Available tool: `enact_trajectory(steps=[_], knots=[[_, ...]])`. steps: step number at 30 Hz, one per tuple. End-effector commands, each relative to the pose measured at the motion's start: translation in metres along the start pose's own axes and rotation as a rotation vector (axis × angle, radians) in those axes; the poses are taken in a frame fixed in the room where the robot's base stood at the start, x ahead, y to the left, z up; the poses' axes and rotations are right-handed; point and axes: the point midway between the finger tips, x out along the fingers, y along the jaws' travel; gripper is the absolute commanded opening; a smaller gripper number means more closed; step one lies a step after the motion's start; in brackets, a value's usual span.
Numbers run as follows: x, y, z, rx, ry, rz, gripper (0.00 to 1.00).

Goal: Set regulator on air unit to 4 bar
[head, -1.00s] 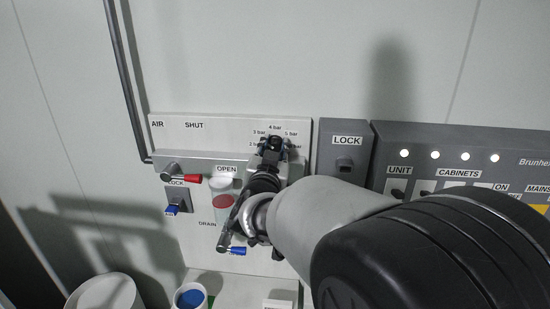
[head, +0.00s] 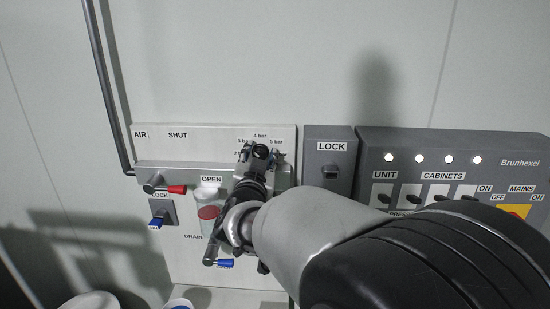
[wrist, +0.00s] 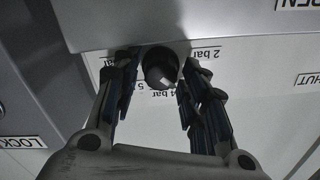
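The air unit (head: 215,142) is a pale wall panel marked AIR. Its regulator knob (wrist: 160,68) is dark and round, with a bar scale around it; 2 bar, 4 bar and 5 bar labels are readable in the wrist view. My gripper (wrist: 158,75) has one finger on each side of the knob, open around it, with a narrow gap at the left finger; contact at the right finger is unclear. In the head view my gripper (head: 259,155) covers most of the knob just below the 4 bar label.
A grey LOCK box (head: 330,165) and a switch panel (head: 450,165) stand to the right. Bare wall lies above.

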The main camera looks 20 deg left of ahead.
Motion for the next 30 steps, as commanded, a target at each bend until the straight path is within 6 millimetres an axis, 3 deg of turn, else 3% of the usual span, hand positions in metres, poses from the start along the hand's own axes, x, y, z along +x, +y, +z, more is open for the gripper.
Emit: enact_trajectory(steps=[14,17,30], knots=[[-0.004,-0.001,0.0,0.0,-0.001,-0.001,0.49],[-0.017,-0.001,0.0,-0.001,-0.002,-0.002,0.49],[-0.103,-0.002,0.0,0.0,-0.001,-0.004,0.49]])
